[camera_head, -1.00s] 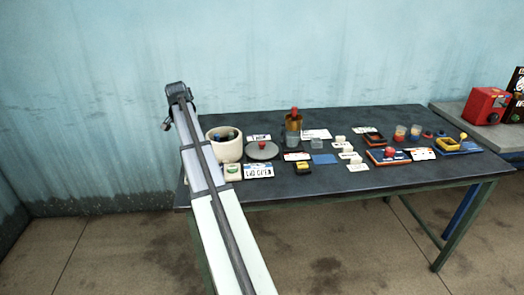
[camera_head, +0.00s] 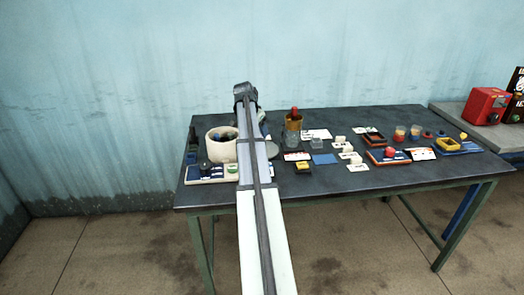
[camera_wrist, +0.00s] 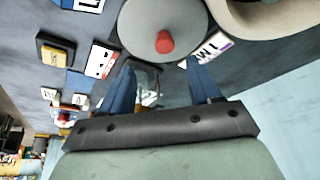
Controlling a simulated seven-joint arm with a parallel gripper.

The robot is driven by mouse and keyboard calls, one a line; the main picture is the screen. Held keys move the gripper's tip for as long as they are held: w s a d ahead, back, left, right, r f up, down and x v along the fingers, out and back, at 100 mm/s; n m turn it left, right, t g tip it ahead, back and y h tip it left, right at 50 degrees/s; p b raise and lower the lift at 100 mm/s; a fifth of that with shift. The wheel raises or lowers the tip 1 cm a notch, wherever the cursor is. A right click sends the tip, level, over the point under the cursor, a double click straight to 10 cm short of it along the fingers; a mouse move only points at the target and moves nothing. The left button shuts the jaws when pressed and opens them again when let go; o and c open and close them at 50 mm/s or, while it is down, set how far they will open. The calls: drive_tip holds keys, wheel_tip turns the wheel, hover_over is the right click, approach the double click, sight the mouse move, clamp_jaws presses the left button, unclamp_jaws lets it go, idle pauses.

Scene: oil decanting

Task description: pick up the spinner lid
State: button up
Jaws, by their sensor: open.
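The spinner lid is a flat grey disc (camera_wrist: 140,22) with a red knob (camera_wrist: 165,42), at the top of the wrist view. In the head view only the disc's right edge (camera_head: 273,149) shows beside my arm; the knob is hidden there. My gripper (camera_wrist: 160,72) is open, its two blue fingers apart with nothing between them. In the wrist view the knob lies just beyond the fingertips, roughly centred between them. I cannot tell how high the fingers are above the lid. My arm covers the gripper in the head view.
A cream round bowl (camera_head: 218,146) stands left of the lid and shows in the wrist view (camera_wrist: 268,14). A clear jar with an amber top (camera_head: 293,128) stands right of it. Small cards and blocks crowd the dark table (camera_head: 390,180); its front strip is clear.

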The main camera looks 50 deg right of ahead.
drive_tip(key=x, duration=0.3)
drive_tip(key=shift+d+f, duration=0.15)
drive_tip(key=shift+f, duration=0.2)
drive_tip(key=shift+w+x, duration=0.2)
drive_tip(key=shift+x, duration=1.15)
drive_tip(key=shift+w+x, duration=0.2)
drive_tip(key=shift+x, duration=1.1)
clamp_jaws()
